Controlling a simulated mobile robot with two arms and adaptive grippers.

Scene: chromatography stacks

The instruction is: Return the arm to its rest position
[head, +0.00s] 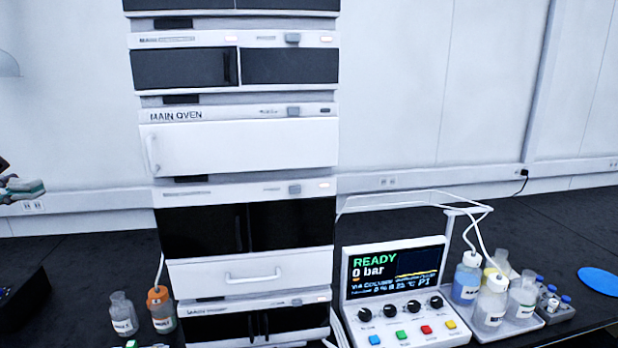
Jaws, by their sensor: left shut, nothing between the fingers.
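My left gripper (24,188) shows at the far left edge, partly cut off by the frame. It is shut and empty, held in the air above the dark bench and well apart from the instrument stack. My right gripper is not in view. The chromatography stack (240,148) stands in the middle left, with the white main oven door closed and a closed white drawer (225,275) below it.
A control console (400,318) reading READY and 0 bar stands right of the stack. Bottles on a tray (517,325), a vial rack (555,313) and a blue disc (600,281) lie further right. Bottles (123,316) stand left of the stack. A dark box (25,300) sits at lower left.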

